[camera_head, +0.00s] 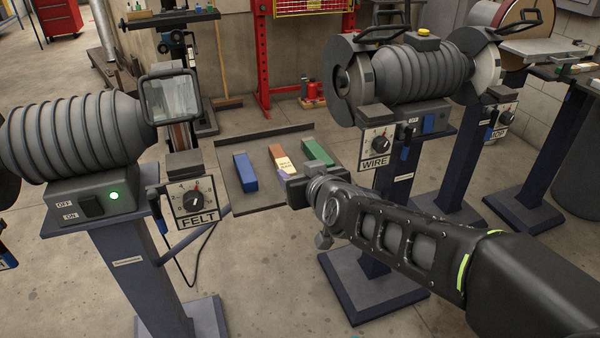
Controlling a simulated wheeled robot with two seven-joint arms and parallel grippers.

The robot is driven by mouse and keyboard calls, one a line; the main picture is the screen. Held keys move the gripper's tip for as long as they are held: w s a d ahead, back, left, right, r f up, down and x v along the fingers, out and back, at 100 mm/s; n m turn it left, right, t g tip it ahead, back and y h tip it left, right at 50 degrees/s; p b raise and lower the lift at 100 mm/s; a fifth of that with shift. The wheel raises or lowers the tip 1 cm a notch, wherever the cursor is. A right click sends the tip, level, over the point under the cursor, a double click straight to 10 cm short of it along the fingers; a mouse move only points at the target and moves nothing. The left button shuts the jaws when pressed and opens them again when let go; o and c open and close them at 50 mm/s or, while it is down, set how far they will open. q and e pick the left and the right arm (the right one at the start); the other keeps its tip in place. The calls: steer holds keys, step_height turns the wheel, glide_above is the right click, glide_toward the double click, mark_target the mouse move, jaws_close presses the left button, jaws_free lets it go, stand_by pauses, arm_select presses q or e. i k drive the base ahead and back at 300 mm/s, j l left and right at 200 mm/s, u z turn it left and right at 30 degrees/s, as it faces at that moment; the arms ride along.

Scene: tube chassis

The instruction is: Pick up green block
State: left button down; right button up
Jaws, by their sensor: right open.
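The green block (317,152) lies on a grey tray (238,201) between two bench grinders. It is the rightmost block there. A brown-red block with a pale label (280,157) lies just left of it, and a blue block (244,171) lies further left. My right gripper (284,184) reaches in from the right, in front of the brown-red and green blocks. It is open, and its fingers are small and partly hidden in this view. I cannot tell how far it is above the tray. My left gripper is not in view.
A grinder labelled FELT (75,135) with a lit green light stands at left. A grinder labelled WIRE (410,75) stands close behind my right arm. A red press frame (262,60) stands at the back. The floor in front of the tray is clear.

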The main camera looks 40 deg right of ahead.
mark_target(309, 145)
steer(key=z, duration=1.45)
